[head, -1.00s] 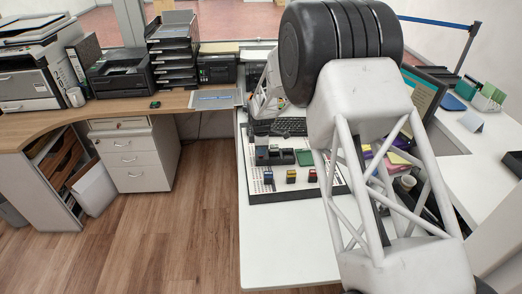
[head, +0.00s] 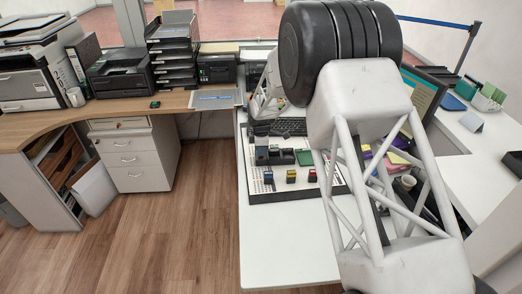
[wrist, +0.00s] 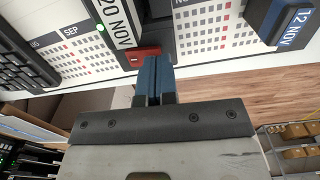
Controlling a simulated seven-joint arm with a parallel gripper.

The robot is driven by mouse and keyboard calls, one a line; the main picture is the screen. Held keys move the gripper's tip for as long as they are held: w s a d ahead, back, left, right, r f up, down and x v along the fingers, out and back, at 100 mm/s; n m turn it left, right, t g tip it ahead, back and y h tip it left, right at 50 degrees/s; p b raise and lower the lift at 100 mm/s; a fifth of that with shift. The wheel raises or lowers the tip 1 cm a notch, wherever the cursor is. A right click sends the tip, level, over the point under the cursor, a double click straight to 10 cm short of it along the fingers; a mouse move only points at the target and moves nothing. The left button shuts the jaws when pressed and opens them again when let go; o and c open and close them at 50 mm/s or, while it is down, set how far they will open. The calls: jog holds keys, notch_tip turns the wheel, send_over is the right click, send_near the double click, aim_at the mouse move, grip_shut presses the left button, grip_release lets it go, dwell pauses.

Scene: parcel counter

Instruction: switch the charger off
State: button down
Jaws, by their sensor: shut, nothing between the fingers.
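The charger (head: 274,157) is a dark unit on the calendar sheet in the head view. In the wrist view its dark body shows at the top with a "20 NOV" label (wrist: 118,22) and a lit green lamp (wrist: 100,27). A red switch (wrist: 143,56) with a white mark sits at its near end. My gripper (wrist: 158,62) has its blue fingers shut and empty, with the tips right beside the switch and partly over its right end. I cannot tell whether they touch it. In the head view I cannot make out the fingertips.
Blue (head: 268,177), yellow (head: 291,176) and red (head: 312,176) blocks stand in front of the charger. A keyboard (head: 281,127) lies behind. The white desk (head: 275,240) is clear in front, with its left edge close by.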

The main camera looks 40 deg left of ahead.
jog(key=shift+f, duration=0.5)
dwell(0.8)
jog(key=shift+r, duration=3.7)
dwell(3.0)
